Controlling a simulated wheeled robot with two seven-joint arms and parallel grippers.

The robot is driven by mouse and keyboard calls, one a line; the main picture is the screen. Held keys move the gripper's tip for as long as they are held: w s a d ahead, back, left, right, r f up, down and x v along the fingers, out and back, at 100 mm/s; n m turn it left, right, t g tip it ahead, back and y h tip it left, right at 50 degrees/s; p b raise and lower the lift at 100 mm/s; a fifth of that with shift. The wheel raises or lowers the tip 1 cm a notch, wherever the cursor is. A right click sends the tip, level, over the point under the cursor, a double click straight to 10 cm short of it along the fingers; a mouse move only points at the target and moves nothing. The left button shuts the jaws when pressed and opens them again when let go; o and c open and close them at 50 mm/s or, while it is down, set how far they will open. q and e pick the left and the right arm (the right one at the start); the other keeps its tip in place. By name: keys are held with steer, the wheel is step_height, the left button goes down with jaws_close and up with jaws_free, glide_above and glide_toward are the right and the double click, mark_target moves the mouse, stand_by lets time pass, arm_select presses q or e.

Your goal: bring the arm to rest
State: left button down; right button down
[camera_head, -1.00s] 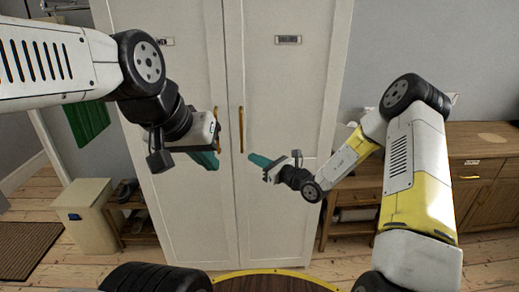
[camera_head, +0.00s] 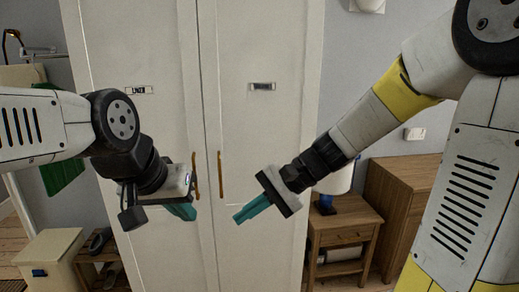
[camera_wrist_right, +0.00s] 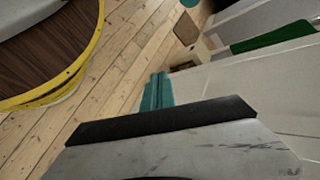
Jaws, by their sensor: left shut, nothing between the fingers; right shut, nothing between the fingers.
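My left gripper (camera_head: 182,211) is in front of the left door of a tall white wardrobe (camera_head: 262,140). Its teal fingers are shut and empty, pointing down and to the right. My right gripper (camera_head: 252,212) is in front of the right wardrobe door, also shut and empty, its teal fingers pointing down and to the left. In the right wrist view the right fingers (camera_wrist_right: 157,92) lie together over floorboards. Neither gripper is seen holding a door handle.
Two brass handles (camera_head: 220,175) sit at the wardrobe's middle seam. A wooden nightstand (camera_head: 343,236) with a lamp and a wooden dresser (camera_head: 400,205) stand at right. A cream bin (camera_head: 50,255) and a shoe rack (camera_head: 100,270) stand at lower left. Floorboards (camera_wrist_right: 125,60) show bare.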

steer(key=s+d+r+n+t+h, duration=0.2)
steer(key=s+d+t+h, duration=0.1)
steer(key=d, duration=0.5)
steer(key=s+d+r+n+t+h, duration=0.3)
steer(key=s+d+h, duration=0.1)
steer(key=d, duration=0.5)
steer(key=shift+d+r+n+h, duration=0.15)
steer(key=shift+r+n+h, duration=0.1)
steer(key=shift+n+h, duration=0.05)
